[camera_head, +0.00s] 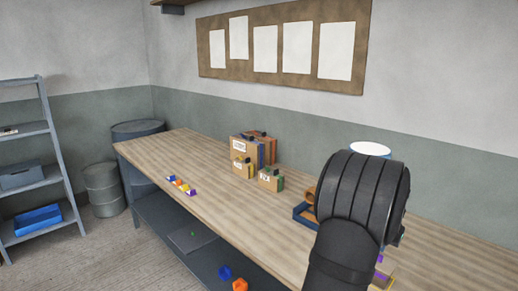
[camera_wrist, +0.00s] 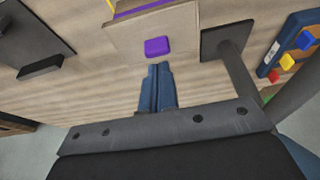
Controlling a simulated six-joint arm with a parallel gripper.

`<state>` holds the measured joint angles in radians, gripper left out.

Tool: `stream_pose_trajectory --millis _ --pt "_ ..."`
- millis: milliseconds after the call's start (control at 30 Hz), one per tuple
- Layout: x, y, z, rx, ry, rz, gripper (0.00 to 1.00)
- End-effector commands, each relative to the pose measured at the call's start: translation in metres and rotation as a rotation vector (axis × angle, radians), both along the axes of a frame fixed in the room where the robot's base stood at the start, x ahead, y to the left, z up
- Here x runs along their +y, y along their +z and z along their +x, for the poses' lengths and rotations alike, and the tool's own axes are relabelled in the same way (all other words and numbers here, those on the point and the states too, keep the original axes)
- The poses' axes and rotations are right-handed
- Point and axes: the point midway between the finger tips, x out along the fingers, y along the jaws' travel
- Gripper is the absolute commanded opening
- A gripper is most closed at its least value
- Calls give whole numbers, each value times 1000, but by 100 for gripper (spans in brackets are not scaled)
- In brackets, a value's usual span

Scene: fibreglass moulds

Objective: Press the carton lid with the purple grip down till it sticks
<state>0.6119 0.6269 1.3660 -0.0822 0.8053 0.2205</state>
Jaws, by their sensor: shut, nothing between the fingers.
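The carton lid (camera_wrist: 180,28) is a tan panel at the top of the wrist view, with a purple grip (camera_wrist: 157,46) near its lower edge. A purple strip runs along its far side. Whether the lid lies flat or stands a little raised, I cannot tell. My gripper (camera_wrist: 157,68) is shut and empty, its blue fingertips just below the purple grip in the picture; whether they touch it is unclear. In the head view the carton (camera_head: 386,271) shows only partly at the lower right, behind my arm, which hides my gripper.
In the wrist view, a dark plate with a post (camera_wrist: 225,42) stands right of the lid, and a dark object (camera_wrist: 38,66) lies left. A blue tray (camera_wrist: 272,56) holds coloured blocks. In the head view, several cartons (camera_head: 243,168) stand mid-bench; the bench's left part is mostly clear.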

Motion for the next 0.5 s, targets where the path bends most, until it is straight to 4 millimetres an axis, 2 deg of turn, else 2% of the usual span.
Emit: stream_pose_trajectory --millis 500 --pt "0 -8 0 0 0 0 0"
